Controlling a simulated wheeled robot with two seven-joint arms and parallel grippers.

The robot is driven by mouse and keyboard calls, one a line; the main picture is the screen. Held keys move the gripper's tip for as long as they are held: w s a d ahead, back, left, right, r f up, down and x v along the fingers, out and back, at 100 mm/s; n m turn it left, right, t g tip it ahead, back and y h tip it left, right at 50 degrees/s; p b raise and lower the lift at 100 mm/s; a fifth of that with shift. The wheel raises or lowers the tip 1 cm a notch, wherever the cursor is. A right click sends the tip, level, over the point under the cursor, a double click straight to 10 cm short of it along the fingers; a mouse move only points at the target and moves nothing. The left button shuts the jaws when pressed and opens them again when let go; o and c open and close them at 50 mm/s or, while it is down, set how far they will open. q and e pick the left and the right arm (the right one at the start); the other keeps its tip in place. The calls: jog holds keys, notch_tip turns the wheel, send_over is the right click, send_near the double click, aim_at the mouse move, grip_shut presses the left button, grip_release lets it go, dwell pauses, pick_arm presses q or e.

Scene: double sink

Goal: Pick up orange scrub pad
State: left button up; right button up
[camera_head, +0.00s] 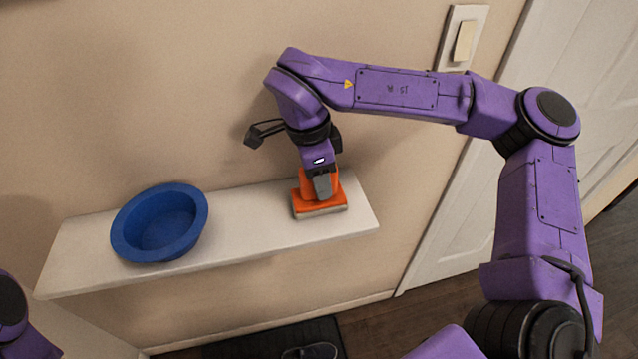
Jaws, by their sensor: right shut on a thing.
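The orange scrub pad (320,208) has an orange upper part and a pale grey underside. It is at the right part of the white shelf (255,228), on or just above its top; I cannot tell whether it touches. My right gripper (322,190) points down from above and is shut on the pad's orange upper part. One grey finger shows in front of the pad; the other is hidden. My left gripper is not in view; only a piece of my left arm shows at the lower left corner.
A blue bowl (160,225) stands on the shelf's left part, with bare shelf between it and the pad. The beige wall (130,90) is close behind. A light switch (462,40) and a white door (560,90) are at the right. A dark mat (250,343) lies on the floor.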

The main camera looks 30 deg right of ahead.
notch_tip(320, 180, up, 3)
jog(key=s+r+b, duration=0.2)
jog(key=s+r, duration=0.8)
jog(key=s, duration=0.4)
jog(key=shift+a, duration=0.3)
